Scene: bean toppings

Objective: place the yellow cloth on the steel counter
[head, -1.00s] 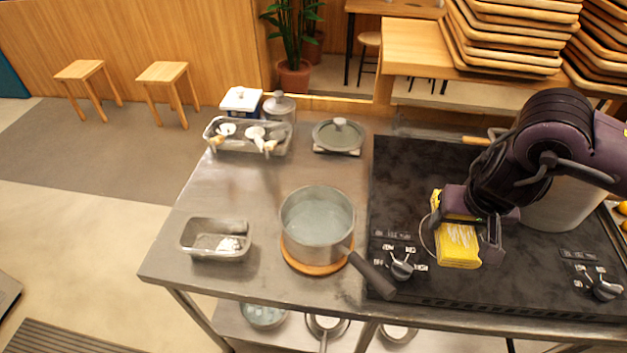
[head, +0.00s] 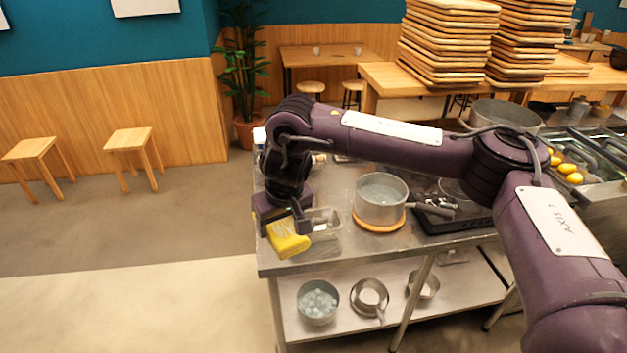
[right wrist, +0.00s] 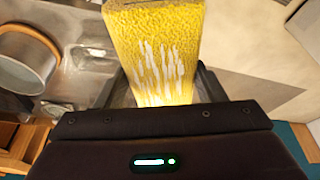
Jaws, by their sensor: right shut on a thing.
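The yellow cloth (head: 289,241) is a folded block with pale marks, held in my right gripper (head: 284,222). It also fills the top middle of the right wrist view (right wrist: 155,45), gripped between the fingers. In the head view it appears at the left end of the steel counter (head: 330,248), close to the edge. I cannot tell whether it touches the top. My right arm reaches across the counter and hides much of its back part. My left gripper is not in view.
A steel pot (head: 381,204) stands on a round wooden board (head: 379,226), right of the cloth. A metal tray (head: 324,219) is partly hidden beside my gripper. The black stove (head: 450,222) is farther right. Bowls and pans sit on the lower shelf (head: 340,325). Open floor lies left.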

